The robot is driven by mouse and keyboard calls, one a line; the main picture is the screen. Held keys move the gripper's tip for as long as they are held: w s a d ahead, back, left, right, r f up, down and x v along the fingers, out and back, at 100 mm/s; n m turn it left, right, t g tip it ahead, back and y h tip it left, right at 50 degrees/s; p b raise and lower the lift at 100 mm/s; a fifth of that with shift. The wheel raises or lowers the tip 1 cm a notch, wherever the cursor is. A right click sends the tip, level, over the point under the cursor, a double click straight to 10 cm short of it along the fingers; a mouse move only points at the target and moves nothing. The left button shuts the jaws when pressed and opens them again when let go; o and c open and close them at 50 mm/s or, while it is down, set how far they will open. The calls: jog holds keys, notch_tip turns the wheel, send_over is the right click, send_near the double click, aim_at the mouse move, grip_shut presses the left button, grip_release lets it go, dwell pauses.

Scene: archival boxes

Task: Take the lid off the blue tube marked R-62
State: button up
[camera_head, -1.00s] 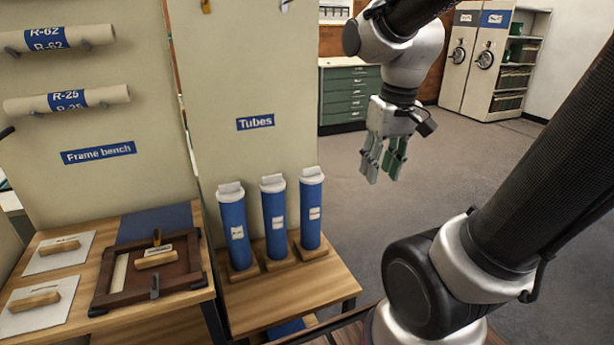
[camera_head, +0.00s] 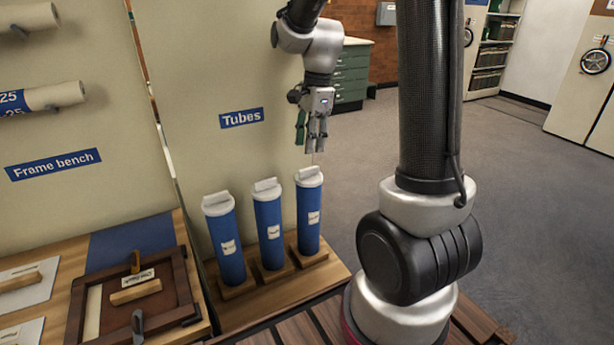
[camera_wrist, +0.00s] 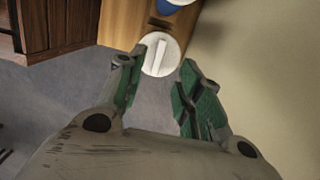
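Three blue tubes with white lids stand upright in wooden holders on a small wooden table: the left tube (camera_head: 228,248), the middle tube (camera_head: 269,232) and the right tube (camera_head: 308,218). Each lid has a raised grip bar. Their white labels are too small to read, so I cannot tell which is R-62. My gripper (camera_head: 311,145) points down above and slightly right of the right tube, apart from its lid (camera_head: 309,177). In the wrist view, my gripper (camera_wrist: 158,92) is open and empty, with a white lid (camera_wrist: 159,54) beyond its fingertips.
A blue "Tubes" sign (camera_head: 241,117) hangs on the panel behind. The frame bench at left holds a wooden frame (camera_head: 135,300) and handled plates (camera_head: 28,284). A green drawer cabinet (camera_head: 352,75) stands at the back. The floor to the right is clear.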

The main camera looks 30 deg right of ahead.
aim_at(309, 168)
notch_tip(309, 168, down, 8)
jog(key=shift+a+r, duration=0.1)
jog(key=shift+r, duration=0.15)
grip_shut()
